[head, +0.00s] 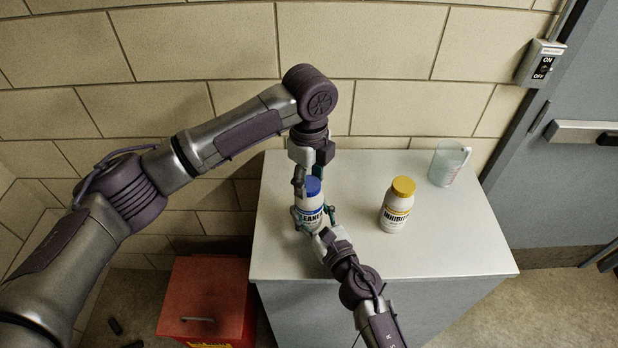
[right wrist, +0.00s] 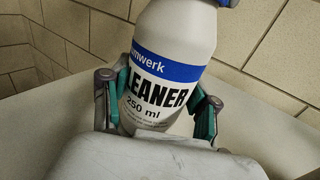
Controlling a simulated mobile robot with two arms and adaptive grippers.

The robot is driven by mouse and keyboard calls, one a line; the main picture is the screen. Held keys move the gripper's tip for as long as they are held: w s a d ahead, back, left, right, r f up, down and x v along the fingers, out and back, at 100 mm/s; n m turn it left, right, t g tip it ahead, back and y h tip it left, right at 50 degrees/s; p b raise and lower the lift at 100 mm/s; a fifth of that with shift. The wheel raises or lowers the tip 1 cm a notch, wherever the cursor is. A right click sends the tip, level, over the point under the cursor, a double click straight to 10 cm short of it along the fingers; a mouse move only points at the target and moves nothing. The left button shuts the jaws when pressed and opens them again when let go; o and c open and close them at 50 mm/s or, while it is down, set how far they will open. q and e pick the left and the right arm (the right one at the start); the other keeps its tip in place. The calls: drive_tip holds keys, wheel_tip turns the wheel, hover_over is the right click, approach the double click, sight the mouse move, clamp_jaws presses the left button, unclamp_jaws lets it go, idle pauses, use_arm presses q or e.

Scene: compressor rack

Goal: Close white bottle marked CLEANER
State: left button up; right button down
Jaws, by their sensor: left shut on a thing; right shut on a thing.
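The white CLEANER bottle (head: 309,210) stands on the left part of the white cabinet top. Its blue cap (head: 313,186) sits on its neck; whether it is screwed tight I cannot tell. My left gripper (head: 312,178) comes from above and is shut on the blue cap, partly hiding it. My right gripper (head: 315,220) comes from the front and is shut around the bottle's body. In the right wrist view the bottle (right wrist: 165,75) is between the two green-padded fingers, label facing the camera, and only a bit of blue shows at the top edge.
A white INHIBITOR bottle (head: 397,208) with a yellow cap stands to the right on the cabinet top (head: 450,240). A clear measuring jug (head: 448,163) stands at the back right. A red box (head: 205,295) is on the floor at left. A brick wall is behind.

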use_arm(q)
drive_tip(key=m, duration=0.5)
drive_tip(key=shift+a, duration=0.1)
drive_tip(key=o, duration=1.4)
drive_tip(key=shift+c, duration=0.2)
wheel_tip(320, 180, up, 12)
use_arm(e)
drive_tip(key=shift+c, duration=1.1)
unclamp_jaws()
drive_tip(key=v, duration=1.2)
